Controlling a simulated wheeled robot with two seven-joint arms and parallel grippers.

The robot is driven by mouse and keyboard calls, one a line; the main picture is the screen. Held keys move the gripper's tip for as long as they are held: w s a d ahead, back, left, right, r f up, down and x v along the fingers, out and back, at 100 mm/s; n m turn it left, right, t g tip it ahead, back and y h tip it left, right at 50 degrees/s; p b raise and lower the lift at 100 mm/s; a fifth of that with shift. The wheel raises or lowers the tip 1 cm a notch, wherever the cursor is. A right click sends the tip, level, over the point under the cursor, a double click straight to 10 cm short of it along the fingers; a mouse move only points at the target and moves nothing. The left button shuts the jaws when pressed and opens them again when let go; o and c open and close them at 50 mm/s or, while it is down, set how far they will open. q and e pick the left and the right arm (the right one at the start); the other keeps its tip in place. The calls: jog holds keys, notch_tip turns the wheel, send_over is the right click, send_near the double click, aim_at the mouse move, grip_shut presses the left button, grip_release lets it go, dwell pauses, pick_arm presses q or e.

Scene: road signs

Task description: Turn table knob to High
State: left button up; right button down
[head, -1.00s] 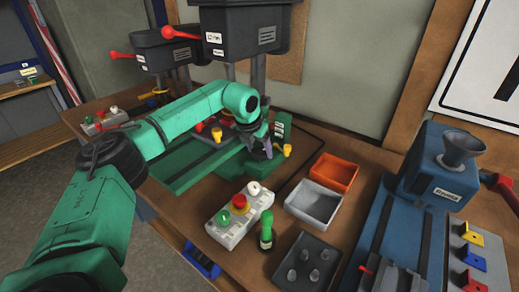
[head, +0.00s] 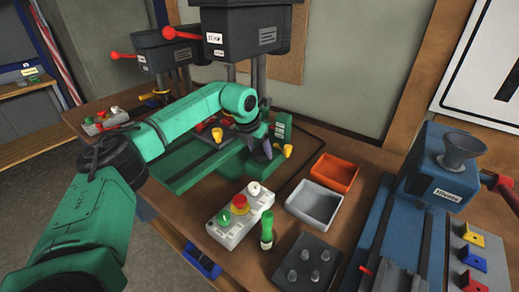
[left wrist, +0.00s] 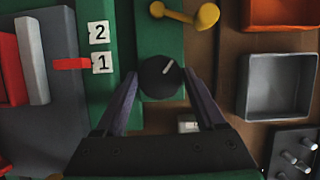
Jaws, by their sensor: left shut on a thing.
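The round black knob (left wrist: 159,78) sits on the green machine table (left wrist: 160,38) in the left wrist view. Its white pointer line aims up and to the right. My left gripper (left wrist: 160,75) has one finger on each side of the knob and is shut on it. In the head view my left gripper (head: 267,150) points down at the front right end of the green table (head: 190,165); the knob is hidden there. My right gripper is not in view.
A yellow handle (head: 286,151) stands close to my left gripper. A red pointer (left wrist: 72,63) sits beside label 1. A button box (head: 238,214), a grey tray (head: 314,204) and an orange tray (head: 334,173) are in front and to the right. A drill press head (head: 240,28) hangs above.

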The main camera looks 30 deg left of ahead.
pick_arm(q)
jog(key=o, duration=1.3)
jog(key=shift+o, duration=0.2)
jog(key=shift+d, duration=0.15)
jog(key=shift+r, duration=0.15)
